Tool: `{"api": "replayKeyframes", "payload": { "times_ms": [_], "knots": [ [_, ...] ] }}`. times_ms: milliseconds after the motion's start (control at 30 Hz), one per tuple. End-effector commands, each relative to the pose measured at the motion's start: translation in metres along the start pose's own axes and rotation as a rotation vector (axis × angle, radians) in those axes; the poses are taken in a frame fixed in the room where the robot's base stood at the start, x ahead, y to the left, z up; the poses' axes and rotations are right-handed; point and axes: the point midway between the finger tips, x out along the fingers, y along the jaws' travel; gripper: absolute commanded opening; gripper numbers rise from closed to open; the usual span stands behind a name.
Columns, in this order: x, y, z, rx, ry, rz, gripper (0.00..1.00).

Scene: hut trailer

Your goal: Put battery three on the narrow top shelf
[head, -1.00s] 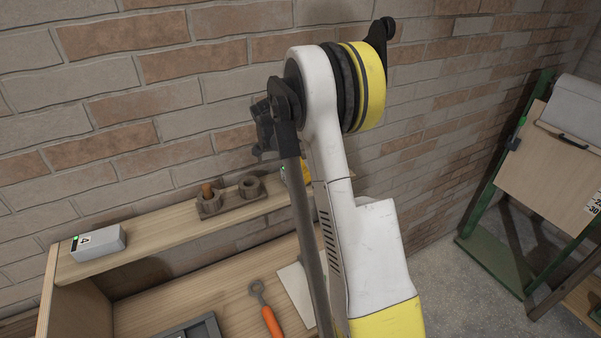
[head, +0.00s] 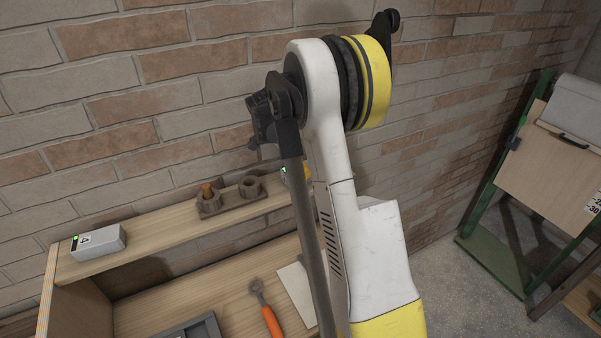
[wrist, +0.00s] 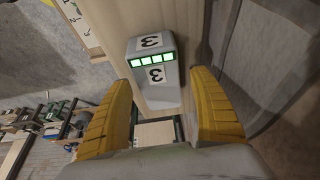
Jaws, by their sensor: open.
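Battery three (wrist: 157,84), a grey-white block marked 3 with a row of green lights, rests on a wooden board (wrist: 134,28) in the wrist view. My gripper (wrist: 162,88) is open, its yellow fingers on either side of the battery with gaps showing. In the head view, the narrow top shelf (head: 160,240) runs along the brick wall. At its right part a small green light and a yellow patch show beside my arm, which hides most of that spot.
A battery marked 4 (head: 98,242) lies at the shelf's left end. A brown holder with two round parts (head: 228,196) stands mid-shelf. Below are an orange-handled tool (head: 271,320) and a grey tray (head: 195,328). A green-framed stand (head: 492,205) is at the right.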

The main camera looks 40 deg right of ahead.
Motion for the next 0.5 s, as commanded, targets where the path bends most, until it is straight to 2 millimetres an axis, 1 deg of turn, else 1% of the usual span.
{"api": "replayKeyframes", "payload": {
  "times_ms": [33, 200, 333, 500],
  "knots": [
    [-0.013, 0.001, 0.0, -0.002, 0.0, 0.0, 0.71],
    [-0.052, 0.0, 0.001, -0.001, 0.0, 0.0, 0.71],
    [-0.075, 0.0, 0.0, -0.001, 0.0, -0.001, 0.71],
    [-0.093, 0.001, 0.002, -0.01, -0.002, -0.005, 0.71]
  ]
}}
